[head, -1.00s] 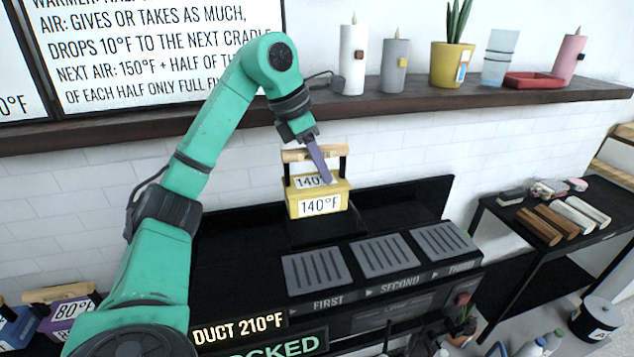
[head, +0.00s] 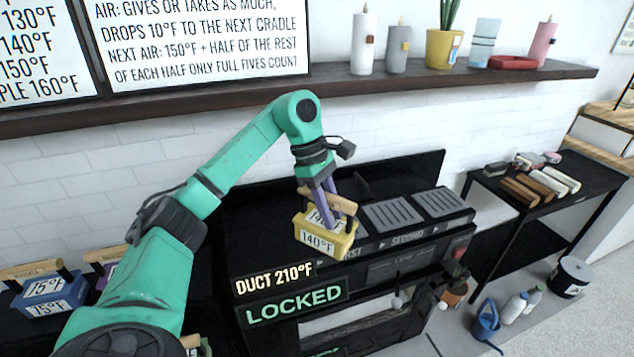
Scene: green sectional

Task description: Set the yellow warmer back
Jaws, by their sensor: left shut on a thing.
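The yellow warmer (head: 326,241), labelled 140°F, has a wooden bar handle on black posts. My left gripper (head: 328,206) is shut on that handle and holds the warmer, slightly tilted, in front of the black duct unit. The warmer hides the cradle marked FIRST and part of its label. The second cradle (head: 393,214) and third cradle (head: 440,202) are grey, slotted and empty. Signs on the unit read DUCT 210°F (head: 274,279) and LOCKED (head: 293,303). My right gripper is not in view.
A blue 75°F warmer (head: 45,300) stands at the lower left, with a purple one (head: 104,272) partly behind my arm. A wooden shelf (head: 400,81) with candles and a plant runs above. A black side table (head: 590,180) with rolls stands at the right.

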